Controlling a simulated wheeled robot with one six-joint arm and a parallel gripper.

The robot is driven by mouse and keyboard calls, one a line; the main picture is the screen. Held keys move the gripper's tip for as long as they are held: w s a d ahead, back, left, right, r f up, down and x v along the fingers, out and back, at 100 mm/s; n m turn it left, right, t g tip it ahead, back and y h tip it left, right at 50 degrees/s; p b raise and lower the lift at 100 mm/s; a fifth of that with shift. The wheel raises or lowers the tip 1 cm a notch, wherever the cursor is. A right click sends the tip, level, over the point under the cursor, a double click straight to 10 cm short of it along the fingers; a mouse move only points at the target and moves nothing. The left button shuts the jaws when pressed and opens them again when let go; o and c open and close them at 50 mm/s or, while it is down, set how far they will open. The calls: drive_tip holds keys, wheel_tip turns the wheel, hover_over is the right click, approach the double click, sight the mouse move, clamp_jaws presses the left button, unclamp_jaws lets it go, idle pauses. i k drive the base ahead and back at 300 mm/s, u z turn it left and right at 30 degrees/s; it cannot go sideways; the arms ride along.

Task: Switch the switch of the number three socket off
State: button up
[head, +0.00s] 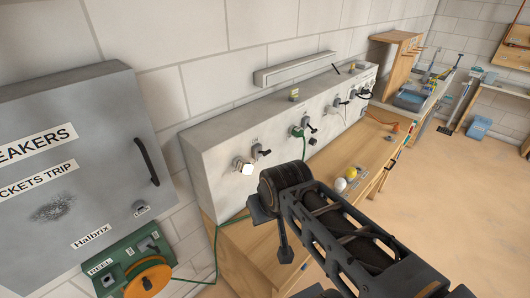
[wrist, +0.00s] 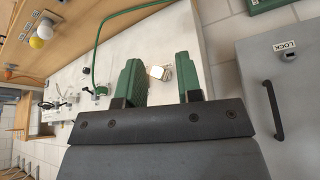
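A long pale socket box (head: 215,150) runs along the wall, with several sockets and dark lever switches in a row on its front. Its number labels are too small to read, so I cannot tell which socket is number three. A white plug (head: 246,169) sits nearest, beside a dark switch (head: 260,152). A green plug (head: 297,131) with a green cable sits farther along, beside another dark switch (head: 310,127). In the wrist view my gripper (wrist: 158,60) is open, its green fingers apart, with the white plug (wrist: 158,73) showing between them. Nothing is held.
A grey breaker cabinet (head: 100,120) and a green cable reel (head: 135,268) stand at left. A wooden bench (head: 330,160) below the box carries a white bulb (head: 340,184) and a yellow bulb (head: 350,173). A green cable hangs off the bench. Open floor lies at right.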

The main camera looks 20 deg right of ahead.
sight(264, 153)
drive_tip(key=k, duration=0.45)
drive_tip(key=u, duration=2.45)
drive_tip(key=k, duration=1.2)
drive_tip(key=z, duration=1.75)
drive_tip(key=i, duration=1)
